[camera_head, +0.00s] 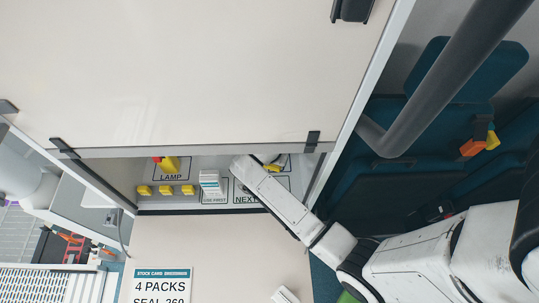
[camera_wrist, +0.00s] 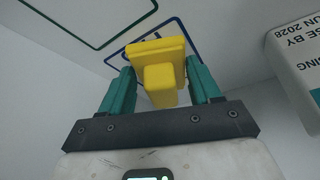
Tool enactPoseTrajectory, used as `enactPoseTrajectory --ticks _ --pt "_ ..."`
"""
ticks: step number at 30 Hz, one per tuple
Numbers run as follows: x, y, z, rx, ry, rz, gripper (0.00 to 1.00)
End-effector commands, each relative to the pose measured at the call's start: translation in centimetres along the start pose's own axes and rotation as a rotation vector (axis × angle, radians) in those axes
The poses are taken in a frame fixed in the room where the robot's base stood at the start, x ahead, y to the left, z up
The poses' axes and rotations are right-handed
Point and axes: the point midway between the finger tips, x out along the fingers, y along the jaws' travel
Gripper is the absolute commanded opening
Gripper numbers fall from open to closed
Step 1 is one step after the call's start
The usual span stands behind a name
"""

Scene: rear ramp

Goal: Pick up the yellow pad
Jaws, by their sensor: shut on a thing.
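The yellow pad (camera_wrist: 155,50) shows in the wrist view as a flat yellow plate with a thick block standing out toward me. My gripper (camera_wrist: 160,76) has its two teal fingers on either side of that block and is shut on it. Behind the pad is a pale panel with a blue outline, partly covered by the pad. I cannot tell if the pad touches the panel. In the head view a bit of yellow (camera_head: 272,168) shows beside the end of my arm, inside the shelf at the NEXT outline. My fingers are hidden there.
A white box (camera_wrist: 297,55) with printed text stands right of my gripper. The shelf also holds a yellow lamp (camera_head: 170,164), several small yellow pieces (camera_head: 166,190) and a white pack (camera_head: 210,182). A large pale panel (camera_head: 190,75) overhangs it. A grey pipe (camera_head: 450,70) runs at right.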

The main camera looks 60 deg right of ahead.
Motion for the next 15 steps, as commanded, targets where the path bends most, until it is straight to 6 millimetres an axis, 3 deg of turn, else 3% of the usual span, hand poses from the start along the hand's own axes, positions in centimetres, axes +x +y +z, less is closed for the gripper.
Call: enactPoseTrajectory --ticks 8,15 --pt "-0.4 0.0 -0.2 0.0 0.001 -0.001 0.28" --pt "-2.7 -0.1 -1.2 0.002 0.002 -0.004 0.28"
